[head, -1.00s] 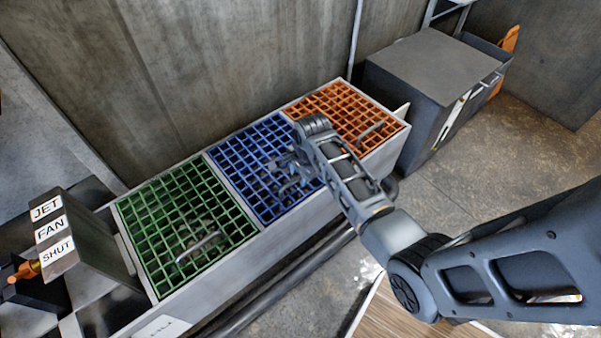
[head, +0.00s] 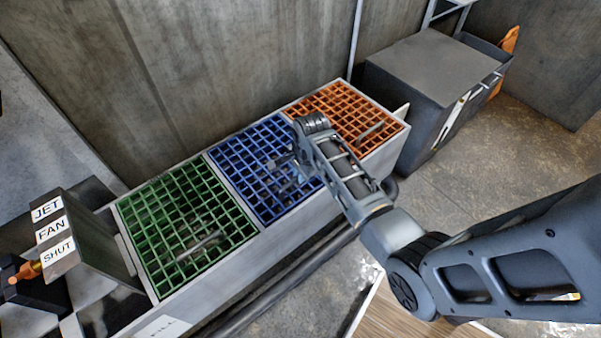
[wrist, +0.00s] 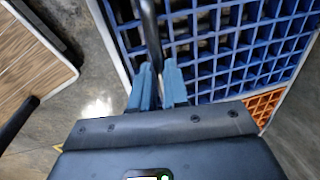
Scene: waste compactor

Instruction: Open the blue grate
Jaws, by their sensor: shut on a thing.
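The blue grate (head: 243,160) lies in the middle of the long grey bin, between the green and orange grates, and looks flat in its frame. In the wrist view the blue grate (wrist: 225,45) fills the upper right. Its dark handle (wrist: 149,25) runs down between my fingers. My gripper (head: 288,178) is over the front part of the blue grate, partly hidden by my own arm in the head view. In the wrist view my gripper (wrist: 158,88) has its two blue-grey fingers closed on the handle.
The green grate (head: 180,215) is to the left and the orange grate (head: 345,112) to the right, each with a handle. A labelled box (head: 70,235) stands at the far left. A dark cabinet (head: 425,80) stands right of the bin. Wall behind.

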